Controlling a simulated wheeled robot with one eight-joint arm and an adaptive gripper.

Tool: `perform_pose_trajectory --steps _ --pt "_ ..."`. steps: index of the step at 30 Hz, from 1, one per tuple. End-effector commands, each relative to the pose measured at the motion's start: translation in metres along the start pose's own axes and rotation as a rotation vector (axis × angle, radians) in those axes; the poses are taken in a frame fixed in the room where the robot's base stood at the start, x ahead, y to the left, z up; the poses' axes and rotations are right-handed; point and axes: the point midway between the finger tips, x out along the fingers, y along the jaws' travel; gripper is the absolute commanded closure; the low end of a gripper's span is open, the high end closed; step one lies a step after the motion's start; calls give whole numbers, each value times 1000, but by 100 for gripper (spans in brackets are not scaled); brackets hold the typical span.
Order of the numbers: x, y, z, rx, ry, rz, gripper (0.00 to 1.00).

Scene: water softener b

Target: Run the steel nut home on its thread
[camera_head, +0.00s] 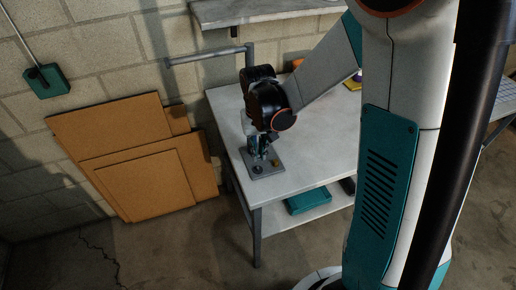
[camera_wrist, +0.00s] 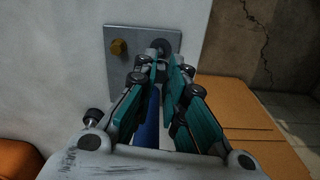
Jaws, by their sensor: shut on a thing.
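A grey metal plate (camera_head: 269,172) lies on the near left corner of the table; it also shows in the wrist view (camera_wrist: 117,67). A dark grey round steel piece (camera_wrist: 163,44) stands at the plate's right side in the wrist view, just beyond my fingertips. My gripper (camera_wrist: 166,62) points at this side of the plate, its teal-padded fingers close together and shut on the steel nut. The nut is mostly hidden between the fingertips, and I cannot tell how far it sits on its thread. In the head view my gripper (camera_head: 262,156) is low over the plate.
An orange object (camera_wrist: 18,160) is at the lower left of the wrist view. A teal tray (camera_head: 308,201) sits on the lower shelf. Cardboard sheets (camera_head: 140,190) lean on the wall. The table's front (camera_head: 310,165) is clear.

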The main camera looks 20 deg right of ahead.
Motion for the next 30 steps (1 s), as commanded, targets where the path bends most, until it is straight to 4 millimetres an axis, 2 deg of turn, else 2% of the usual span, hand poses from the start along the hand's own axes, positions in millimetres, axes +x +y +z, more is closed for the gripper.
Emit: perform_pose_trajectory --steps 6,13,30 --pt "23 0 0 0 0 0 100" --pt "40 0 0 0 0 0 100" --pt "39 0 0 0 0 0 100"
